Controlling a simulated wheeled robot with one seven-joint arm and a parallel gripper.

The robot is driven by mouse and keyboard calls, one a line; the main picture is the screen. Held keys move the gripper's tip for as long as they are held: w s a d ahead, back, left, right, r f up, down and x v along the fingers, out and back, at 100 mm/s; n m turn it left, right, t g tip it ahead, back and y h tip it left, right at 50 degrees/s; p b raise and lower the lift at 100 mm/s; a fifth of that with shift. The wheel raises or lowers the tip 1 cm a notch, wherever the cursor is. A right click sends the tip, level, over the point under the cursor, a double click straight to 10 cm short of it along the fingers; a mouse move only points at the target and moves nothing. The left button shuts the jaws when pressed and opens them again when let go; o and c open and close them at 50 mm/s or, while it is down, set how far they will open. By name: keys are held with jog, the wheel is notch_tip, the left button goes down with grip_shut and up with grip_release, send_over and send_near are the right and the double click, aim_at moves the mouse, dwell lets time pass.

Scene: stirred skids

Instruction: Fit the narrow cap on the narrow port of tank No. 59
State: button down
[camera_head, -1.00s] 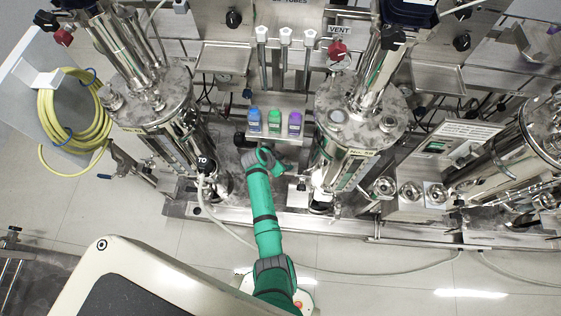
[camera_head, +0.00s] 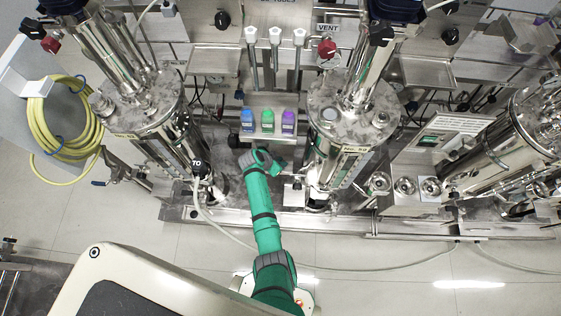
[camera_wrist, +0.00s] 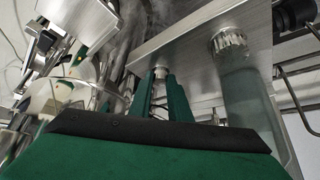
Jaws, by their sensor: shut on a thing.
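The tank with the No. 59 label (camera_head: 355,149) is the shiny steel vessel (camera_head: 350,95) right of centre in the head view. Its speckled lid carries a pale round port (camera_head: 329,114) and a metal fitting (camera_head: 381,119); I cannot tell which is the narrow port. My gripper (camera_head: 279,168) is left of and below this lid in the picture, apart from it. In the wrist view its green fingers (camera_wrist: 163,92) are closed around a small silver piece (camera_wrist: 160,72), seemingly the narrow cap, mostly hidden by the fingers.
A second steel tank (camera_head: 142,105) stands to the left. Round metal fittings (camera_head: 405,186) sit at right. A ridged metal cap (camera_wrist: 229,42) shows in the wrist view.

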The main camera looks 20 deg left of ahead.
jog(key=shift+r, duration=0.6)
dwell(0.4)
jog(key=shift+r, duration=1.95)
jog(key=shift+d, duration=0.1)
